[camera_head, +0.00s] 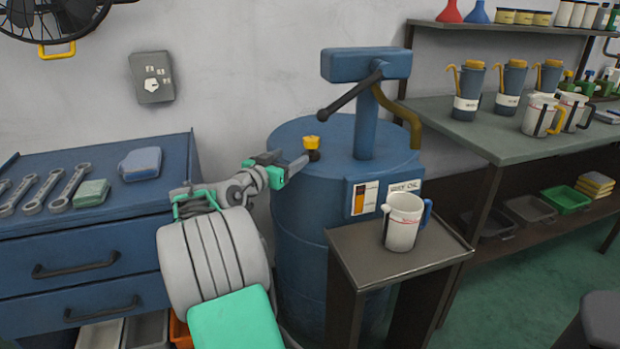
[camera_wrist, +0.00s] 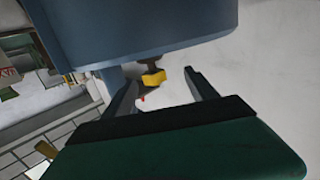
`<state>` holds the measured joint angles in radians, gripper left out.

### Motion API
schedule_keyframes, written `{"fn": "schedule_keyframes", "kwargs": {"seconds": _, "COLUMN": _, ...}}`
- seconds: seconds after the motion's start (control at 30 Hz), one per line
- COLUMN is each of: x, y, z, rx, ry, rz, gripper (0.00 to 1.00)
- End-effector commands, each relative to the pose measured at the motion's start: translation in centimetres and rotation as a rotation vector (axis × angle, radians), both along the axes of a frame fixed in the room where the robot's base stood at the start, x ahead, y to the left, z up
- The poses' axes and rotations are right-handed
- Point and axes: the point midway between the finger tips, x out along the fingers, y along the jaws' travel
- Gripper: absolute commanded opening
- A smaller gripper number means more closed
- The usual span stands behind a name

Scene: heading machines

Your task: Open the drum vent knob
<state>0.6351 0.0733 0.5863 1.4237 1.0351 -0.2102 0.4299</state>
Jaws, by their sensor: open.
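The drum vent knob (camera_head: 311,142) is a small yellow knob on a dark stem on top of the blue drum (camera_head: 298,225), left of the pump post. My gripper (camera_head: 300,160) reaches in from the left at the drum's top edge, close to the knob. In the wrist view, the fingers (camera_wrist: 156,82) are spread, and the yellow knob (camera_wrist: 153,78) shows between their tips with clear gaps on both sides. The drum (camera_wrist: 140,25) fills the top of that view. Whether the knob lies fully between the fingers in depth, I cannot tell.
The blue pump head (camera_head: 366,65) with its dark handle (camera_head: 350,92) stands above and right of the knob. A small stand (camera_head: 395,265) with a white jug (camera_head: 403,222) is in front of the drum. A blue tool cabinet (camera_head: 90,245) stands at left.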

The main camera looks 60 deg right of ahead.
Motion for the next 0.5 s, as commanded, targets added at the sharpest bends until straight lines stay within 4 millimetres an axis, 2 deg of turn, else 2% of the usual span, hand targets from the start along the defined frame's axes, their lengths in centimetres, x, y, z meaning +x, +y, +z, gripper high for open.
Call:
{"fn": "schedule_keyframes", "kwargs": {"seconds": 0.03, "x": -0.9, "y": -0.9, "z": -0.5, "rx": -0.037, "ry": -0.001, "rz": -0.028, "gripper": 0.67}}
{"fn": "schedule_keyframes", "kwargs": {"seconds": 0.1, "x": -1.6, "y": -1.7, "z": 0.1, "rx": -0.065, "ry": -0.002, "rz": -0.046, "gripper": 0.67}}
{"fn": "schedule_keyframes", "kwargs": {"seconds": 0.5, "x": -2.1, "y": -8.2, "z": 0.4, "rx": -0.064, "ry": -0.002, "rz": -0.043, "gripper": 0.67}}
